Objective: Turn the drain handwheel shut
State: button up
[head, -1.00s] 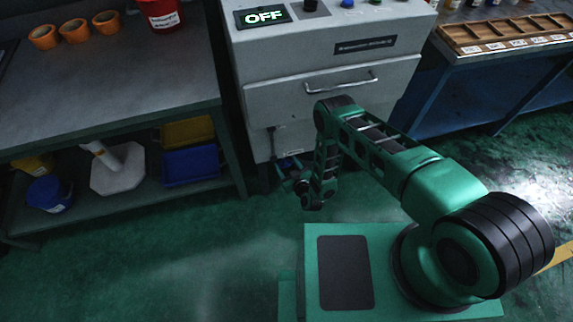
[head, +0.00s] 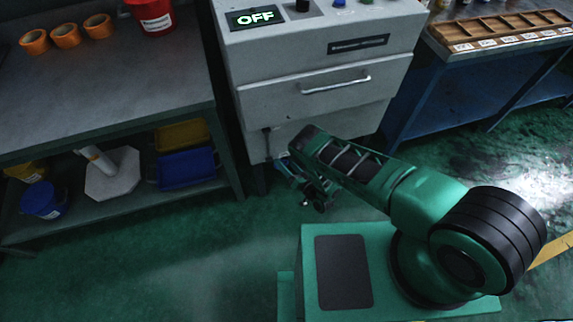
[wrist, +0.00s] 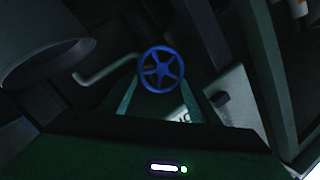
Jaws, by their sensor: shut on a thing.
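The drain handwheel (wrist: 161,69) is a blue spoked wheel in the middle of the wrist view, in deep shadow. My gripper (wrist: 159,88) has one teal finger on each side of the wheel's near rim, and it is shut on the wheel. A bent grey pipe (wrist: 105,64) runs up to the wheel's left side. In the head view my arm's end reaches low to the front of the grey cabinet (head: 285,98), under its drawer handle. There my arm largely hides the wheel and fingertips, and I cannot tell how far the wheel is turned.
The cabinet's display (head: 256,18) reads OFF. A grey workbench (head: 110,88) stands on the left, with a blue bin (head: 186,168) on its lower shelf. A blue-sided bench (head: 440,98) with a wooden tray (head: 500,28) stands on the right. Green floor is clear at lower left.

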jog(key=shift+f+m, duration=0.15)
jog(key=shift+m, duration=0.35)
jog(key=shift+d+y, duration=0.1)
jog(key=shift+y, duration=0.2)
jog(key=o, duration=0.8)
jog(key=shift+o, duration=0.2)
